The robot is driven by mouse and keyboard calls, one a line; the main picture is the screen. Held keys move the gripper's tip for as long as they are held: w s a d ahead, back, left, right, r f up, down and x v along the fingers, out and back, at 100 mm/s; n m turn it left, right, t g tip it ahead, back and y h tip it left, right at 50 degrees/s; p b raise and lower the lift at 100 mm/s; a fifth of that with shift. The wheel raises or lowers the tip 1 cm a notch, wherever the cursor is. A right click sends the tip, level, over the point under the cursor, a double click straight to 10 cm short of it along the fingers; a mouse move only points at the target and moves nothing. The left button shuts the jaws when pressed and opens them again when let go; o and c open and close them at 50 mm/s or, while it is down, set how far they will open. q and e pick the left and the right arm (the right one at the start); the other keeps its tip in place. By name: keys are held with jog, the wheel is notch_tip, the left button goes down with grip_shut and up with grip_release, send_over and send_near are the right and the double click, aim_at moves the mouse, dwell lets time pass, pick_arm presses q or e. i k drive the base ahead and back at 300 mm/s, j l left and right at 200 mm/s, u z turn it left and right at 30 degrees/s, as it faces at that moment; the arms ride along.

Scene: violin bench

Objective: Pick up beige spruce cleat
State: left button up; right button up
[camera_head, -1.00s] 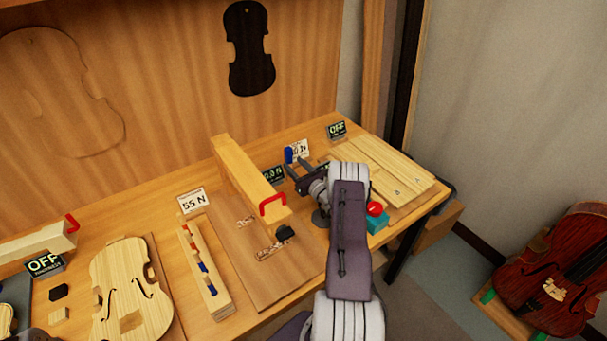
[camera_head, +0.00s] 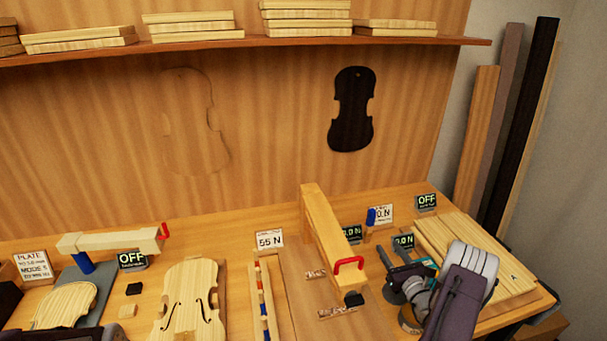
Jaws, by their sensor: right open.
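My right gripper (camera_head: 394,257) is at the right of the bench, far from the beige block. Its dark fingers are apart with nothing seen between them. My left gripper does not show; a dark shape at the bottom left edge may be part of my left arm.
A wooden beam with a red handle (camera_head: 349,264) stands between the violin plate and my right gripper. A long narrow rack (camera_head: 259,300) lies beside it. Pale boards (camera_head: 470,250) lie at the right. A shelf (camera_head: 300,41) with stacked boards runs above the bench.

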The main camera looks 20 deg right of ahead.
aim_at(128, 311)
jog(key=k+j, duration=0.1)
jog(key=k, duration=0.9)
